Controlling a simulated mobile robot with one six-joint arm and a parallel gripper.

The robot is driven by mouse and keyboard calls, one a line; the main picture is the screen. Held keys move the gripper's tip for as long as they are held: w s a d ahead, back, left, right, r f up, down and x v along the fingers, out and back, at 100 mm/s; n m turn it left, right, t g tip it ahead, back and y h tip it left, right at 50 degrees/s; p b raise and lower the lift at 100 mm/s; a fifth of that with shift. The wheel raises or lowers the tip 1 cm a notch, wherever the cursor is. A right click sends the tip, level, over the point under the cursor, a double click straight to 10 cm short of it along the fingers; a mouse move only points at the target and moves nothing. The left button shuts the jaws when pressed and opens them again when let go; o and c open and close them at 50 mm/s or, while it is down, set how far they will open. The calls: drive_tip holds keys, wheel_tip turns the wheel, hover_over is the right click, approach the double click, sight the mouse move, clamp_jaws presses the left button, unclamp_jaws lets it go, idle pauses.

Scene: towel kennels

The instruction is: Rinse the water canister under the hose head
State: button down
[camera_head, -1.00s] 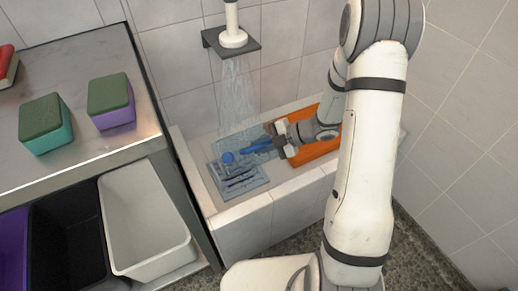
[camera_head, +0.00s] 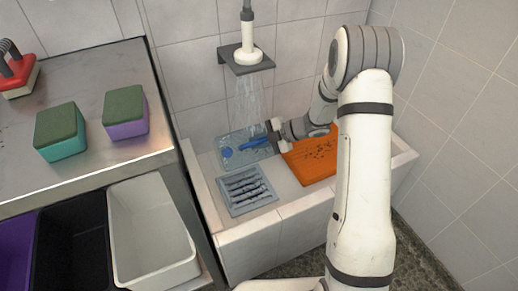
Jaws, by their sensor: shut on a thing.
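The water canister (camera_head: 240,155) is a translucent pale-blue body with a blue round cap and a blue handle, lying on its side above or on the basin floor; I cannot tell whether it touches. My gripper (camera_head: 270,138) is shut on the canister at its right end, by the blue handle. The hose head (camera_head: 249,55) sits in a dark wall bracket above. Water streams down from it and falls on or just behind the canister; the exact spot is blurred.
A grey drain grate (camera_head: 247,190) lies in the basin in front of the canister. An orange perforated mat (camera_head: 312,165) is to the right. The basin's pale front wall (camera_head: 275,240) is raised. A metal counter (camera_head: 85,165) with two sponges stands left, above open bins.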

sight(233, 136)
drive_tip(key=shift+w+a+p, duration=0.3)
drive_tip(key=shift+w+a, duration=0.1)
drive_tip(key=shift+w, duration=0.6)
drive_tip(key=shift+w+a+p, duration=0.3)
drive_tip(key=shift+w+a, duration=0.15)
drive_tip(key=shift+w, duration=0.5)
drive_tip(key=shift+w+a+p, duration=0.3)
drive_tip(key=shift+w+a, duration=0.1)
drive_tip(key=shift+w, duration=0.6)
drive_tip(key=shift+s+a, duration=0.25)
drive_tip(key=shift+a, duration=0.35)
drive_tip(key=shift+s+a, duration=0.3)
drive_tip(key=shift+a, duration=0.35)
drive_tip(key=shift+s+a, duration=0.25)
drive_tip(key=shift+a, duration=0.35)
drive_tip(key=s+d, duration=0.2)
drive_tip(key=s, duration=0.4)
drive_tip(key=s+d, duration=0.3)
drive_tip(key=s, duration=0.4)
drive_tip(key=shift+d, duration=0.25)
drive_tip(key=shift+w+p, duration=0.1)
drive_tip(key=shift+p, duration=0.2)
